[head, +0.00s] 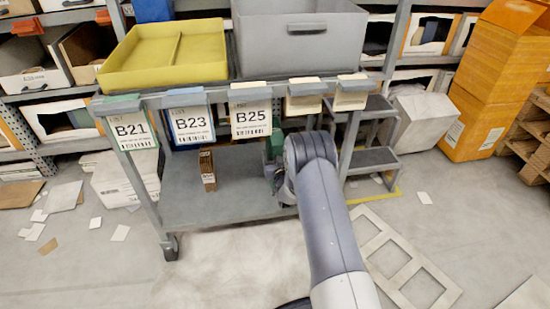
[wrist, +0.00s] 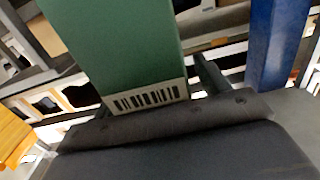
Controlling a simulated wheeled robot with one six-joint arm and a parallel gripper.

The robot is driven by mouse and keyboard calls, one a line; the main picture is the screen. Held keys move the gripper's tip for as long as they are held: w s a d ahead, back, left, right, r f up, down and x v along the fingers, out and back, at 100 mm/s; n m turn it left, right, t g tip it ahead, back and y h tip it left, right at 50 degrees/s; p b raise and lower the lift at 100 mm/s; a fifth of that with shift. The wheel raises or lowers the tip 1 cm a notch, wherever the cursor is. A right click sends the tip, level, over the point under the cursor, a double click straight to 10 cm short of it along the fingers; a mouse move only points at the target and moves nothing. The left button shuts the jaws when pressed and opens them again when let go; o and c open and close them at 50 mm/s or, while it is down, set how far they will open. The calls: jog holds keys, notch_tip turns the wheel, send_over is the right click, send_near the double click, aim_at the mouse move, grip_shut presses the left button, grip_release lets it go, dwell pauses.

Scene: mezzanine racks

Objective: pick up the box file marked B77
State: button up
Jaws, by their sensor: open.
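No label reading B77 is legible in either view. A green box file (head: 274,144) stands on the cart's lower shelf, mostly hidden behind my arm. In the wrist view the green file (wrist: 118,45) fills the upper middle, with a white barcode label at its near end; no number shows. My gripper (head: 277,178) is open at the green file. One dark finger shows just right of the file in the wrist view; the other is not clear. A narrow brown file (head: 207,168) stands to the left on the shelf, its small label unreadable.
The cart's top holds a yellow tray (head: 168,55) and a grey bin (head: 300,38). Grey steps (head: 372,160) stand right of the cart. A pale frame (head: 405,262) lies on the floor.

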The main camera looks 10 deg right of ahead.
jog(key=shift+c, duration=0.4)
jog(key=shift+r, duration=0.1)
jog(key=c, duration=1.2)
